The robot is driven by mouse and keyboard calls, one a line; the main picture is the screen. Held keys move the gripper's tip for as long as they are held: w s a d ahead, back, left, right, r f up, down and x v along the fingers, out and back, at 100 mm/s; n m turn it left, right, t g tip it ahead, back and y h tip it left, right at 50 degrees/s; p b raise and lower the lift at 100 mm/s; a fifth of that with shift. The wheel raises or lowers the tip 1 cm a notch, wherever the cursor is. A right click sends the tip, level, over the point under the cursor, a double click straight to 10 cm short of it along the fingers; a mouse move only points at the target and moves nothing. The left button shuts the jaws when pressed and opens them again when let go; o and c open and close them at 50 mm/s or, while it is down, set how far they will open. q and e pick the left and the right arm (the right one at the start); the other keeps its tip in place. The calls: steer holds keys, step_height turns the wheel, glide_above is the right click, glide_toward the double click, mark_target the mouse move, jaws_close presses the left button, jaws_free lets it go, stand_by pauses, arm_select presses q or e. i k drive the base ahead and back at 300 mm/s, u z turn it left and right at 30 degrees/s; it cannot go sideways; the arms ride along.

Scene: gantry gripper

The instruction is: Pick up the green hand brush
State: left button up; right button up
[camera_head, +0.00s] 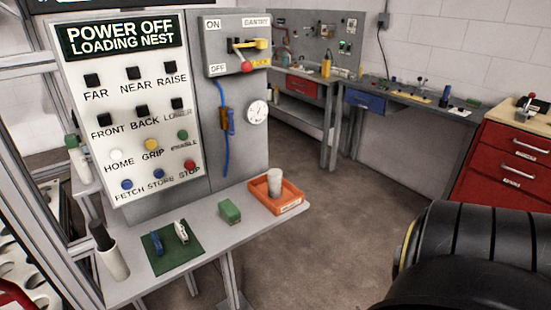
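A green block-shaped object (229,211), which looks like the green hand brush, lies on the grey bench (212,244) below the control panel. It sits between a green mat (161,265) and an orange tray (290,208). Its bristles cannot be made out at this size. Nothing is touching it from above. Neither of my grippers shows in the head view.
A blue item (157,243) and a white item (181,232) are on the mat. A grey cup (275,182) stands in the tray. A white holder (114,263) with a dark handle stands at left. A large black ribbed body (480,250) fills the lower right.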

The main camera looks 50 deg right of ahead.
mark_target(232, 215)
steer(key=z, duration=0.7)
steer(key=i, duration=0.5)
steer(key=u, duration=0.05)
